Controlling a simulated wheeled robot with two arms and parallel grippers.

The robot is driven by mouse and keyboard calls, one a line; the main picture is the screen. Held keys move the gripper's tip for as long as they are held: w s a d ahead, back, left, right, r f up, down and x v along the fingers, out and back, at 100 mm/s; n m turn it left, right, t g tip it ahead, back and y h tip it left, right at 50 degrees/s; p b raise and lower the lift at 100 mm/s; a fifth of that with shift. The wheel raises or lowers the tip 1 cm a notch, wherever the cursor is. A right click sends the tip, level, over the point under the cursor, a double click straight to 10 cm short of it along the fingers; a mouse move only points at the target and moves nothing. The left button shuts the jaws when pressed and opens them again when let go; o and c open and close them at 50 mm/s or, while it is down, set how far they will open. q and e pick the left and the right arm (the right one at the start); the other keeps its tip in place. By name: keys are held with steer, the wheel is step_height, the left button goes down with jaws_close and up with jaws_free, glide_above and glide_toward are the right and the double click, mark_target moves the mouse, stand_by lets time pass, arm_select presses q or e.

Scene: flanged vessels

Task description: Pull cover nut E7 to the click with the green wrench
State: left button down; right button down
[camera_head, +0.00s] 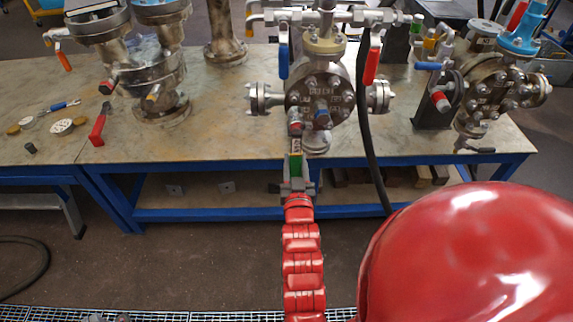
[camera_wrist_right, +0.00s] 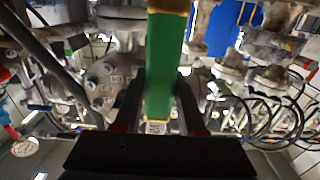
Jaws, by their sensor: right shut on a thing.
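The round bolted cover (camera_head: 318,93) faces me on the middle vessel, with a ring of nuts and small lettering. I cannot read which nut is E7. The green wrench (camera_head: 295,164) stands upright below the cover's lower left edge. Its upper end meets dark and red parts there, and I cannot tell whether it sits on a nut. My right gripper (camera_head: 297,188) is shut on the wrench's handle. The wrist view shows the green handle (camera_wrist_right: 163,60) between the two dark fingers (camera_wrist_right: 159,95), and a bolted flange (camera_wrist_right: 106,82) to the left. My left gripper is not in view.
A blue-framed bench (camera_head: 220,147) carries the vessels. A black hose (camera_head: 366,140) hangs right of the cover. A red-handled tool (camera_head: 98,126) and loose discs (camera_head: 62,126) lie at left. Another flanged vessel (camera_head: 492,90) stands at right.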

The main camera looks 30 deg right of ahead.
steer(key=shift+w+d, duration=0.2)
steer(key=shift+w, duration=0.15)
steer(key=shift+b+x, duration=0.45)
steer(key=shift+x, duration=1.15)
steer(key=shift+w+r, duration=0.1)
steer(key=shift+w, duration=0.1)
steer(key=shift+b+x, duration=0.65)
steer(key=shift+x, duration=0.45)
